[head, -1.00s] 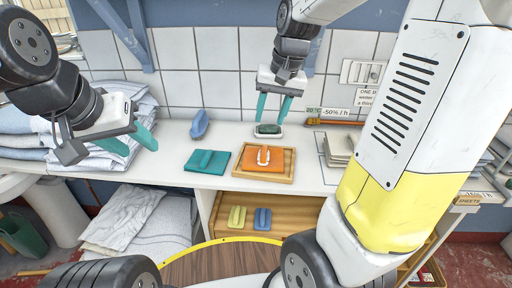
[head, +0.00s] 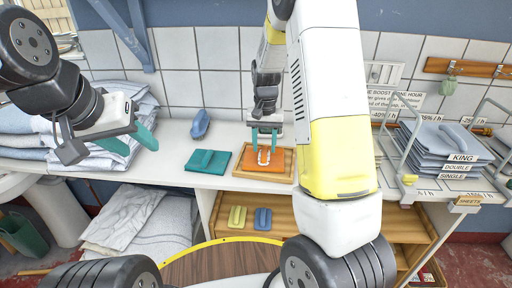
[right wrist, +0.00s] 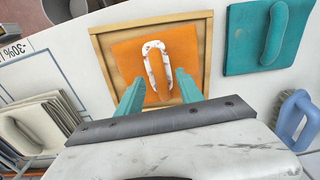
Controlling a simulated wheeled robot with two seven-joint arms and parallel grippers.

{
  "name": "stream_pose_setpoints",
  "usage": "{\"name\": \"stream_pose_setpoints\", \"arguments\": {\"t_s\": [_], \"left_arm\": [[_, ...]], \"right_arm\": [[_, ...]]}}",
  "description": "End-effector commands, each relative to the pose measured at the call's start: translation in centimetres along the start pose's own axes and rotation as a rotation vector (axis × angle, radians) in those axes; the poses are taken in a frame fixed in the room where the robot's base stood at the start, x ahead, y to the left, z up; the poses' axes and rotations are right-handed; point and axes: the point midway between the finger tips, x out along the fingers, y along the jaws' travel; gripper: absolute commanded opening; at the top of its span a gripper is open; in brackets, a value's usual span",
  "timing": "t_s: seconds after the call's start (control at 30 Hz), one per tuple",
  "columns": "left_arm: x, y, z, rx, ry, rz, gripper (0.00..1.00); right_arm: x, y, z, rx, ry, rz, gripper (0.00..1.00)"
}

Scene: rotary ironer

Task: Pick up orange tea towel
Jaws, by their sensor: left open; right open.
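The orange tea towel (head: 251,164) lies flat and folded in a shallow wooden tray (head: 283,179) on the white counter. A white mottled loop stands on the towel, and both also show in the right wrist view, where the towel (right wrist: 129,62) fills much of the tray. My right gripper (head: 265,142) is open just above the towel. In the right wrist view its two teal fingers (right wrist: 160,90) straddle the loop's near end, apart from it. My left gripper (head: 141,146) is open and empty at the left, beside the stacked grey-blue linen.
A teal folded cloth (head: 207,161) lies left of the tray, with a blue brush (head: 200,124) behind it. A yellow (head: 237,216) and a blue piece (head: 262,218) lie on the shelf below. Wire-framed grey stacks (head: 445,145) stand at the right.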

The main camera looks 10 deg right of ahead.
Motion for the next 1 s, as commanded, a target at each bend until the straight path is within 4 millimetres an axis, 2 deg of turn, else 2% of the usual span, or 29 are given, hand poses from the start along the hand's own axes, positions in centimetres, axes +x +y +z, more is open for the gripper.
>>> {"name": "stream_pose_setpoints", "arguments": {"t_s": [0.13,0.4,0.63,1.0], "left_arm": [[0.0,0.0,0.0,0.0,0.0,0.0,0.45],[0.0,0.0,0.0,0.0,0.0,0.0,0.45],[0.0,0.0,0.0,0.0,0.0,0.0,0.45],[0.0,0.0,0.0,0.0,0.0,0.0,0.45]], "right_arm": [[1.6,0.0,0.0,0.0,0.0,0.001,0.44],[1.9,0.0,-0.1,0.0,0.001,0.0,0.44],[1.8,0.0,0.0,0.0,0.001,0.0,0.0],[1.7,0.0,-0.1,0.0,0.002,-0.001,0.0]]}}
